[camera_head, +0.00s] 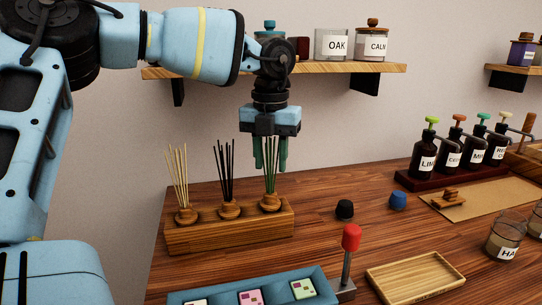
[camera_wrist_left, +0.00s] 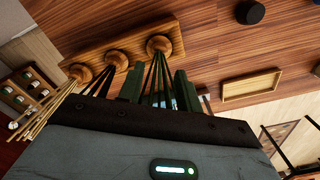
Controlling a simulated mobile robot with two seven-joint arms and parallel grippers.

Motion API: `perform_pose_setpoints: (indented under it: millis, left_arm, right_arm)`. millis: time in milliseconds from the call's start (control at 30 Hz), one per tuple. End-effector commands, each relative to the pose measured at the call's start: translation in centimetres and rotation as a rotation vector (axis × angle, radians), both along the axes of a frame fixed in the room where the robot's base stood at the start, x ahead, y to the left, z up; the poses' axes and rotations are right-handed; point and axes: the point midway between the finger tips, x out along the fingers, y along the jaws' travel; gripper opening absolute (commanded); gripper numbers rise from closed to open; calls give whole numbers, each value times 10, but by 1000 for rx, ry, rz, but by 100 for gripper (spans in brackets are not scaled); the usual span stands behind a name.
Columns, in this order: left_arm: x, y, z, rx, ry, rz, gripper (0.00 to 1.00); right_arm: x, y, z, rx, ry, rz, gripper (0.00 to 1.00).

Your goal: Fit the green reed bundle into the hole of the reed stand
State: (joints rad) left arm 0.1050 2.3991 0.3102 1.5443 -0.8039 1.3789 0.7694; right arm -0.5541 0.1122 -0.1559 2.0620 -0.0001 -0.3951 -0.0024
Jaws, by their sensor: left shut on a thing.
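The wooden reed stand (camera_head: 232,236) sits on the table with three round collars in a row. Light reeds stand in its left collar and black reeds in its middle collar. The green reed bundle (camera_head: 271,181) is upright over the right collar (camera_head: 271,203), its lower ends at the collar's mouth; how deep they sit is hidden. My left gripper (camera_head: 270,166) points down above that collar, shut on the bundle's upper part. In the left wrist view the green reed bundle (camera_wrist_left: 158,80) runs from between the fingers to the collar (camera_wrist_left: 164,45). My right gripper is not in view.
A blue tray (camera_head: 215,294) with coloured tiles lies in front, beside a red-knobbed lever (camera_head: 351,239). A black knob (camera_head: 345,209), a blue knob (camera_head: 398,200) and an empty wooden tray (camera_head: 415,277) lie right. A shelf (camera_head: 330,70) with jars is behind my gripper.

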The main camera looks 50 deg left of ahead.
Motion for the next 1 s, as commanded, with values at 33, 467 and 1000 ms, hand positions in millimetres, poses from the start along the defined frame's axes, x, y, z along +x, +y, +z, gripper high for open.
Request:
perform_pose_setpoints:
  millis: [33,467,1000]
  left_arm:
    - [0,0,-2,0,0,0,15]
    - [0,0,-6,0,0,0,37]
    - [0,0,0,0,-1,1,60]
  right_arm:
    - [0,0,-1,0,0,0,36]
    - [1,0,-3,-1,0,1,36]
    - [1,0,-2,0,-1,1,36]
